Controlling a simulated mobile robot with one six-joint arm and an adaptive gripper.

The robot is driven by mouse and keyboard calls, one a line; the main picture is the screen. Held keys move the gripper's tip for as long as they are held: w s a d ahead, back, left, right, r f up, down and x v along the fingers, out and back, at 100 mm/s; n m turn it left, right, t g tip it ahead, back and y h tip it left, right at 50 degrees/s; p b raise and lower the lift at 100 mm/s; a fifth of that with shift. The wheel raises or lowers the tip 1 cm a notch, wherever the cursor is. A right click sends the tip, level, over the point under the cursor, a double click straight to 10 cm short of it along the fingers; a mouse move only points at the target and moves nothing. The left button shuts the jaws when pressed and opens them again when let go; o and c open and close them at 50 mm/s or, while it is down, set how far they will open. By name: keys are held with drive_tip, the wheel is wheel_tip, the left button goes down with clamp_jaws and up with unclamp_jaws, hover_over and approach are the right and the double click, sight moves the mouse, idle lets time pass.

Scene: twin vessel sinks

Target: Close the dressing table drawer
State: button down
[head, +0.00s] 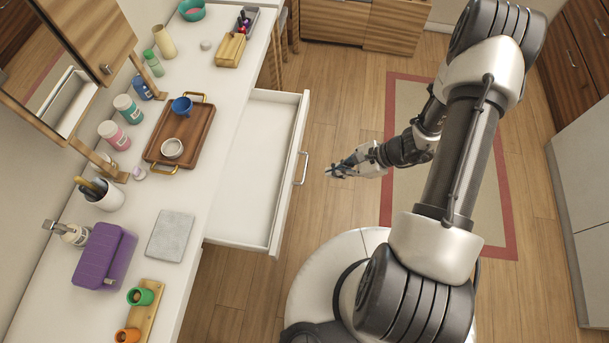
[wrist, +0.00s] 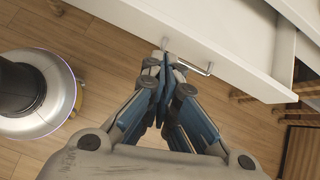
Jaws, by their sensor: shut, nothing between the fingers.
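The dressing table drawer (head: 256,170) is white, empty and pulled well out from under the white dressing table top (head: 185,225) in the head view. Its silver bar handle (head: 302,168) is on the right-hand front panel. My gripper (head: 329,173) is shut and empty, just right of the handle and pointing at the drawer front. In the wrist view the drawer front (wrist: 232,45) crosses the top, and the handle (wrist: 196,63) lies just beyond my gripper's fingertips (wrist: 164,60). I cannot tell whether the fingertips touch it.
On the table top stand a wooden tray (head: 160,161) with a blue cup (head: 182,106), a purple box (head: 103,257), a grey slab (head: 170,236) and several bottles. A red-bordered rug (head: 500,225) lies right of the drawer. Wooden floor is free between them.

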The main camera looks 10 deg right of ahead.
wheel_tip(320, 180, down, 6)
drive_tip(key=s+m, duration=0.2)
drive_tip(key=m, duration=0.1)
drive_tip(key=b+x, duration=0.1)
drive_tip(key=x, duration=0.5)
drive_tip(key=w+a+r+b+x, duration=0.1)
drive_tip(key=b+x, duration=0.1)
drive_tip(key=x, duration=0.4)
drive_tip(key=shift+w+a+t, duration=0.35)
drive_tip(key=shift+a+t, duration=0.05)
